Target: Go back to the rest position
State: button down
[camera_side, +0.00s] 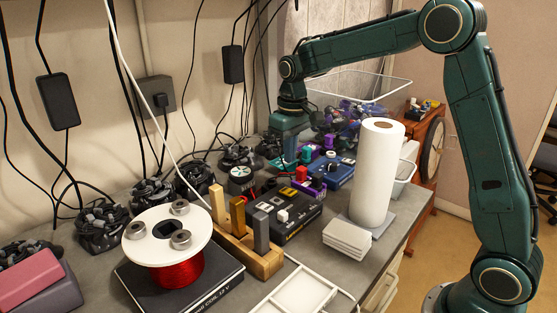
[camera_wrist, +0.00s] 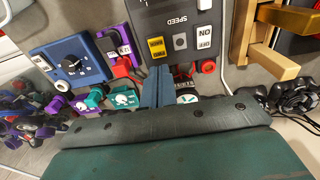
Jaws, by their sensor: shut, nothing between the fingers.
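My gripper (camera_side: 287,163) hangs pointing down above the back middle of the workbench (camera_side: 345,270). In the wrist view its two blue-grey fingers (camera_wrist: 158,78) lie side by side, closed and empty. They are between the black SPEED control box (camera_wrist: 180,32) and the blue box with a dial (camera_wrist: 70,62). My fingertips are close to the small coloured parts there; I cannot tell whether they touch anything. The black box shows in the side view (camera_side: 290,232), nearer the camera than my gripper.
A white paper roll (camera_side: 377,172) stands upright right of my gripper. A wooden rack with upright bars (camera_side: 262,262) and a red wire spool (camera_side: 170,272) stand at the front. A wire basket (camera_side: 365,88) is behind.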

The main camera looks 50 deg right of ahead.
jog(key=s+a+r+t, duration=0.2)
jog(key=s+r, duration=0.3)
jog(key=s, duration=0.6)
jog(key=s+a+r+t, duration=0.2)
jog(key=s+r, duration=0.2)
jog(key=s, duration=0.6)
jog(key=s+f+t, duration=0.1)
jog(key=s+f, duration=0.1)
jog(key=s, duration=0.6)
jog(key=shift+s+a+f, duration=0.25)
jog(key=shift+s+a, duration=0.1)
jog(key=shift+a, duration=0.1)
